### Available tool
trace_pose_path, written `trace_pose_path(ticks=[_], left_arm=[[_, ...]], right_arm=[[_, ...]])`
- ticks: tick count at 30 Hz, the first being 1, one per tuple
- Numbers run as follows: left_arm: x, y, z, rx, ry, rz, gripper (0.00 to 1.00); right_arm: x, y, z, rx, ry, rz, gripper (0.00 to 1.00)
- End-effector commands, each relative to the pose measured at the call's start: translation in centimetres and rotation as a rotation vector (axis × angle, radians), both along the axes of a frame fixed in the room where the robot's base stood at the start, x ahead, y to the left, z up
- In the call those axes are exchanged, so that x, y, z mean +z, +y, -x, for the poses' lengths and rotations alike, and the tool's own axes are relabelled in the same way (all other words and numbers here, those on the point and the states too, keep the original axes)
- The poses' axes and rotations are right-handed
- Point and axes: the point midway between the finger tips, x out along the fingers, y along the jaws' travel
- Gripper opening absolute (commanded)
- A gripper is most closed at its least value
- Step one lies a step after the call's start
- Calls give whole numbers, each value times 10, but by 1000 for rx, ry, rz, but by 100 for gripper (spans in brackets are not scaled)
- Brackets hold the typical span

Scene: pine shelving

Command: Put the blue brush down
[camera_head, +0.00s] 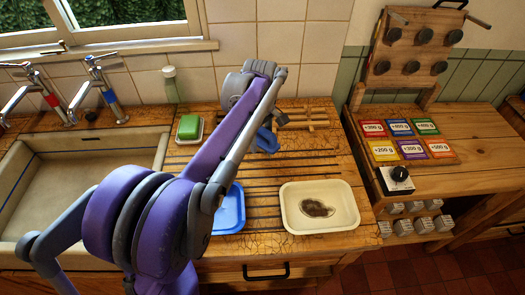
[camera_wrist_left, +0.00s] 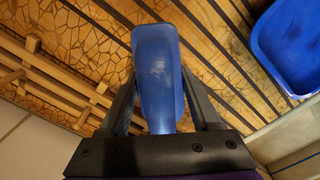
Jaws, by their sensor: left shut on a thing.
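The blue brush (camera_head: 266,141) is in the head view at the end of my left arm, over the rear of the grooved wooden worktop. Much of it is behind the arm. In the left wrist view the brush (camera_wrist_left: 157,70) shows as a smooth blue rounded piece. My left gripper (camera_wrist_left: 158,95) is shut on it, with one dark finger on each side. I cannot tell whether the brush touches the wood below. My right gripper is not in view.
A blue tray (camera_head: 232,211) lies partly behind my arm. A white tray (camera_head: 350,217) holds a dark brown patch. A wooden rack (camera_head: 312,119) stands near the brush. Green soap (camera_head: 189,126), a bottle (camera_head: 171,84) and the sink (camera_head: 85,150) are left. Grooved wood between the trays and rack is clear.

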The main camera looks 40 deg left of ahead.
Motion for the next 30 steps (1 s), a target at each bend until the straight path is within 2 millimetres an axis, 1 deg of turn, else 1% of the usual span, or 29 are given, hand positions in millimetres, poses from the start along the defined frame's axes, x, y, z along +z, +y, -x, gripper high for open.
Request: trace_pose_path(ticks=[1, 5, 9, 12, 20, 24, 25, 29, 30], left_arm=[[-7, 0, 0, 0, 0, 0, 4], [-18, 0, 0, 0, 0, 0, 4], [-39, 0, 0, 0, 0, 0, 4], [-48, 0, 0, 0, 0, 0, 4], [-50, 0, 0, 0, 0, 0, 4], [-54, 0, 0, -1, 0, 0, 4], [-54, 0, 0, -1, 0, 0, 68], [-53, 0, 0, -1, 0, 0, 91], [-53, 0, 0, 0, 0, 0, 94]], right_arm=[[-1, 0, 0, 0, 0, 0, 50], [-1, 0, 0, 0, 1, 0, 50], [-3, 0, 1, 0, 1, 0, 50], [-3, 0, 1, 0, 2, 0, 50], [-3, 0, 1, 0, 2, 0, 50], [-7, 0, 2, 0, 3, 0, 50], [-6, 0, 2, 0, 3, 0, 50], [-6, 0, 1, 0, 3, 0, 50], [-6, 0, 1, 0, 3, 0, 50]])
